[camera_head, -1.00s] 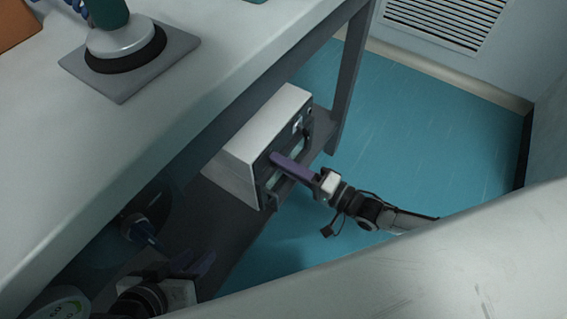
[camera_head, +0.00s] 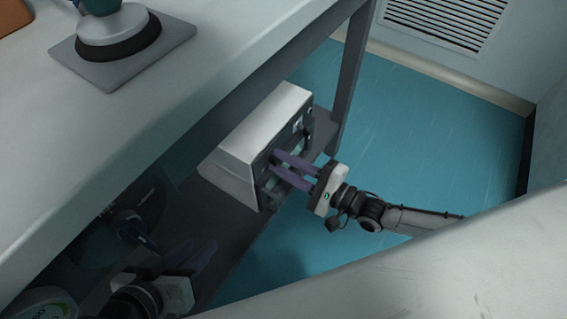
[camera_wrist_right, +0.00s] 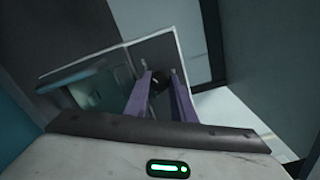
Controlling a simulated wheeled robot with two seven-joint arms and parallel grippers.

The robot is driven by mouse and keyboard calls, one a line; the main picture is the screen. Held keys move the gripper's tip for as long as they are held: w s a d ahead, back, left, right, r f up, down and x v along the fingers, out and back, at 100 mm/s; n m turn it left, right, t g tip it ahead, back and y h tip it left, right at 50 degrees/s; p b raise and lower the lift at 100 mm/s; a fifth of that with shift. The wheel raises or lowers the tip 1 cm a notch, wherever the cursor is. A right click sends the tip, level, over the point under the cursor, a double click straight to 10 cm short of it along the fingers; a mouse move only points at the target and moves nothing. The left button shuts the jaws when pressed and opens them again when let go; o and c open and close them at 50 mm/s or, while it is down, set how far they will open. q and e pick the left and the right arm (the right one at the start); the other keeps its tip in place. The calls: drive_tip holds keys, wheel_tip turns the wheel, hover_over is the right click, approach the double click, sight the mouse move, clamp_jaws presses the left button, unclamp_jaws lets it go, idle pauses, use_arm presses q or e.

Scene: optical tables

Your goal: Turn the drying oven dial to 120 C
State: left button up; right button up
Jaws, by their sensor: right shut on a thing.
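The drying oven (camera_head: 262,122) is a pale box with a dark front, standing on the shelf under the table. In the right wrist view its front panel (camera_wrist_right: 150,52) is tilted, with a glassy window to the left of a small black dial (camera_wrist_right: 159,82). My right gripper (camera_head: 270,161) reaches the oven front from the right. Its purple fingers (camera_wrist_right: 161,74) are shut on the dial, one on each side. The dial's marks and setting cannot be read. My left gripper (camera_head: 207,248) is low at the left, fingers apart and empty, away from the oven.
The tabletop (camera_head: 190,80) overhangs the oven and carries a round-based device (camera_head: 118,38) on a grey plate. A table leg (camera_head: 352,80) stands behind the oven. A round, dark glassy object (camera_head: 130,225) is under the table at left. The blue floor (camera_head: 430,130) at right is clear.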

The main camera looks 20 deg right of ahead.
use_arm(q)
drive_tip(key=shift+s, duration=0.1)
idle(0.4)
drive_tip(key=shift+f, duration=0.1)
use_arm(e)
drive_tip(key=o, duration=1.1)
drive_tip(key=shift+c, duration=0.2)
drive_tip(key=shift+s+d, duration=0.25)
drive_tip(key=shift+s, duration=0.05)
use_arm(q)
drive_tip(key=shift+s+a+f+g+y+p, duration=0.2)
drive_tip(key=shift+a+f+g+y+p, duration=0.15)
drive_tip(key=shift+a+f+p, duration=0.55)
use_arm(e)
drive_tip(key=v, duration=0.9)
drive_tip(key=shift+s+d, duration=0.2)
drive_tip(key=shift+s, duration=0.05)
use_arm(q)
drive_tip(key=shift+d+r, duration=0.2)
drive_tip(key=shift+r, duration=0.1)
